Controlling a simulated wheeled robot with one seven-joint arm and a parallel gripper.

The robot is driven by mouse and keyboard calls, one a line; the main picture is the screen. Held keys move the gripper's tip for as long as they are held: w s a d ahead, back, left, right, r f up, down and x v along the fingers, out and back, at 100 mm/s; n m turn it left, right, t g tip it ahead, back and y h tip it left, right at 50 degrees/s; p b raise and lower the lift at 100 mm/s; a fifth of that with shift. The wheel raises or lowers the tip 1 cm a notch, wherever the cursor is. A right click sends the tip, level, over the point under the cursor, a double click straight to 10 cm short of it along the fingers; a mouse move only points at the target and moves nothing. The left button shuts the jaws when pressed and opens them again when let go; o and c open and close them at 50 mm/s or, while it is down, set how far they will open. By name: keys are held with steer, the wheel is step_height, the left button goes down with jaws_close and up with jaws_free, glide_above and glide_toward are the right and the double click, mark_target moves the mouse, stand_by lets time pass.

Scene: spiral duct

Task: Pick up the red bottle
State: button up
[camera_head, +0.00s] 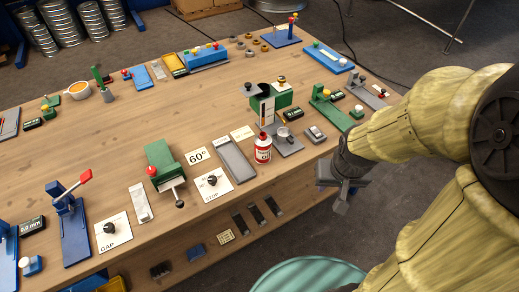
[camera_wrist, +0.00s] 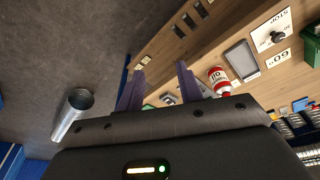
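The red bottle (camera_head: 263,148) stands upright near the front edge of the wooden workbench in the head view. It has a red cap and a white label. It also shows in the wrist view (camera_wrist: 219,80), right of my gripper's fingers and apart from them. My gripper (camera_head: 342,205) hangs off the bench's front edge, to the right of and below the bottle in the head view. In the wrist view my gripper (camera_wrist: 160,85) has its two fingers spread with nothing between them.
A grey and green device (camera_head: 283,138) stands right beside the bottle, and a grey tray (camera_head: 234,160) lies to its left. A "STOP" dial plate (camera_head: 212,184) and a green lever tool (camera_head: 165,165) are further left. A metal cylinder (camera_wrist: 72,112) stands on the floor.

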steer(key=o, duration=0.7)
steer(key=shift+f, duration=0.2)
steer(key=shift+c, duration=0.2)
steer(key=o, duration=0.3)
steer(key=f+m+g+y, duration=0.1)
steer(key=f, duration=0.1)
steer(key=a+f+m+g+b, duration=0.1)
steer(key=f+m, duration=0.1)
steer(key=a+f+m+g+y+b, duration=0.1)
steer(key=f, duration=0.2)
steer(key=shift+s+f+g+y, duration=0.1)
steer(key=shift+s+g+y, duration=0.15)
steer(key=shift+g+y, duration=0.05)
steer(key=m+t+y+b, duration=0.5)
steer(key=m+t+y, duration=0.65)
steer(key=m, duration=0.95)
glide_toward(270, 149)
steer(key=shift+g+y, duration=0.25)
steer(key=shift+y, duration=0.2)
steer(key=v, duration=0.4)
steer(key=shift+d+f, duration=0.2)
steer(key=shift+d, duration=0.05)
steer(key=p+x, duration=0.3)
steer(key=x, duration=0.9)
steer(key=shift+w+a, duration=0.1)
steer(key=shift+a, duration=0.1)
